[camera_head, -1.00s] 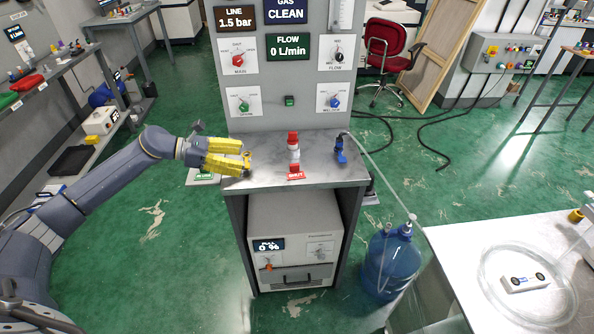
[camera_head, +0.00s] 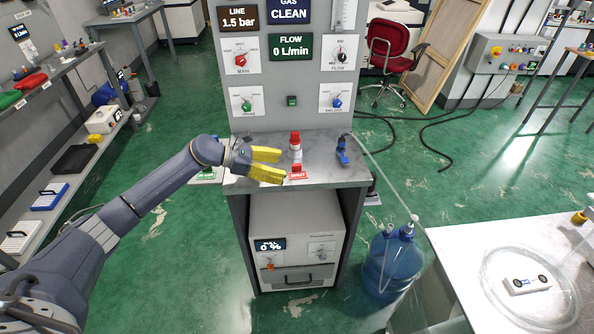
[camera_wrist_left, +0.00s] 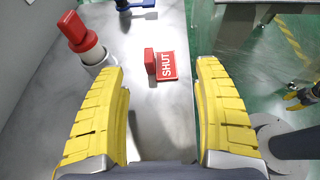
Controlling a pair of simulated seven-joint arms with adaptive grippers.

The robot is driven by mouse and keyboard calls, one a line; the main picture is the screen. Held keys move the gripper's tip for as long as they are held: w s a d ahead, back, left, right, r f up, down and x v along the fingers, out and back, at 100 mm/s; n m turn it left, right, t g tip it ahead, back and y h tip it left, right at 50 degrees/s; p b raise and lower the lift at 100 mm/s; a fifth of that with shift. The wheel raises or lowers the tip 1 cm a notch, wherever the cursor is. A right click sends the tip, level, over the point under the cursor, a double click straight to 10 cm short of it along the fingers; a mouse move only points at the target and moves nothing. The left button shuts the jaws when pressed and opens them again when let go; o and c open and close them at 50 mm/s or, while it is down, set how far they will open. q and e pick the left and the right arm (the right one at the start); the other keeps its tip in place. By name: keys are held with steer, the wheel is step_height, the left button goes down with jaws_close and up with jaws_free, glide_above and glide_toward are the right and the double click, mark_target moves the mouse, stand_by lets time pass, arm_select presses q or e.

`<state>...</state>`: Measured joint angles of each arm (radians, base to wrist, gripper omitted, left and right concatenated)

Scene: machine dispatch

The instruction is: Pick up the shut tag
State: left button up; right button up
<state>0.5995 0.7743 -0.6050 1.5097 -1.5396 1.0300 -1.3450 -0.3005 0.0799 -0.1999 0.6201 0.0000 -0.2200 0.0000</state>
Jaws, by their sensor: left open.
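The shut tag (camera_head: 298,174) is a small red piece with white "SHUT" lettering and a raised red block. It lies on the grey bench top, near its front edge, in front of a red-capped white valve (camera_head: 295,146). In the left wrist view the tag (camera_wrist_left: 165,65) is ahead of the fingertips, between their lines, lettering sideways. My left gripper (camera_head: 279,165) has yellow fingers, is open and empty, and is just left of the tag, not touching it. In the left wrist view the valve (camera_wrist_left: 82,38) stands beyond the left finger.
A blue fitting (camera_head: 342,150) with a clear hose stands at the bench's right. The bench top (camera_head: 325,172) is bare between it and the tag. A panel with dials (camera_head: 290,80) rises behind. A blue bottle (camera_head: 390,265) stands on the floor at right.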

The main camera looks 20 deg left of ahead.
mark_target(294, 174)
arm_select(q)
steer(key=shift+x, duration=2.65)
steer(key=shift+s+d+r, duration=0.1)
steer(key=shift+r, duration=0.05)
steer(key=shift+c, duration=0.2)
steer(key=c, duration=1.2)
steer(key=shift+c, duration=1)
